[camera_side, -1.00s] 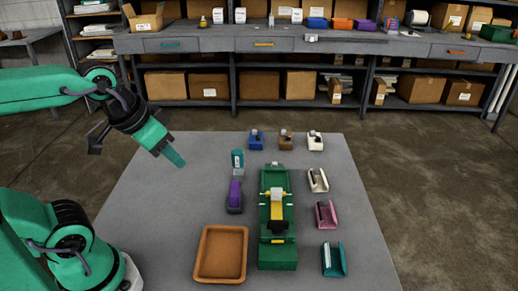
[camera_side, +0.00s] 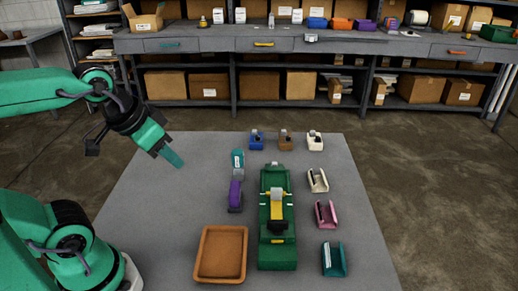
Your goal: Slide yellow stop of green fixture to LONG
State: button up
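The green fixture (camera_side: 277,252) lies lengthwise in the middle of the grey table. A yellow part (camera_side: 275,210) runs along its top, with a pale grey cylinder across its far end and a dark piece (camera_side: 283,226) at its near end. Which yellow piece is the stop is too small to tell, and no LONG mark is readable. My gripper (camera_side: 172,158) hangs above the table's left side, pointing down and right. It is well left of the fixture and touches nothing. Its fingers overlap in this view, so their opening is hidden.
A brown tray (camera_side: 203,270) sits left of the fixture's near end. Teal (camera_side: 237,158) and purple (camera_side: 235,196) items stand left of it. Blue, brown and white dispensers stand behind; cream, pink (camera_side: 325,214) and teal holders stand right. The table's left area is clear.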

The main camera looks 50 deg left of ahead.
jog(key=shift+o, duration=0.4)
jog(key=shift+w, duration=0.1)
jog(key=m+g, duration=0.5)
jog(key=m, duration=0.4)
send_over(277, 189)
jog(key=f, duration=1)
jog(key=shift+s+a+f, duration=0.25)
jog(key=shift+s, duration=0.05)
jog(key=shift+w+d+f+g, duration=0.2)
jog(key=shift+w+f+g, duration=0.1)
jog(key=shift+f, duration=0.2)
jog(key=shift+f, duration=3.9)
